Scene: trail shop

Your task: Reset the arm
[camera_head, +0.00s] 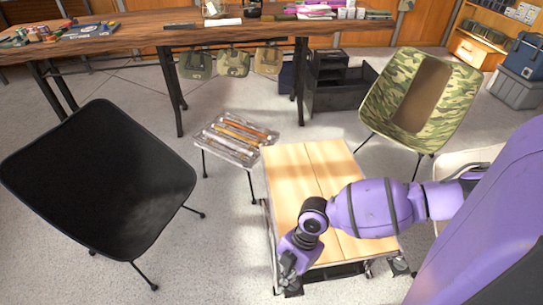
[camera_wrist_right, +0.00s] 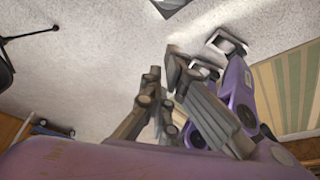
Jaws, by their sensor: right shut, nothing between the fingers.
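My right arm, purple with dark bands, comes in from the right in the head view and reaches over the light wooden table (camera_head: 288,190). My right gripper (camera_head: 289,284) hangs at the table's near left corner, pointing down. In the right wrist view its grey fingers (camera_wrist_right: 166,88) are together with nothing between them, above the pale floor. My left gripper does not show in the head view.
A black chair (camera_head: 100,175) stands at left and a camouflage chair (camera_head: 390,100) at back right. A small side table (camera_head: 213,146) holds several tube-like items. A long wooden table (camera_head: 140,35) with goods runs along the back. Speckled floor (camera_head: 220,260) is open left of the gripper.

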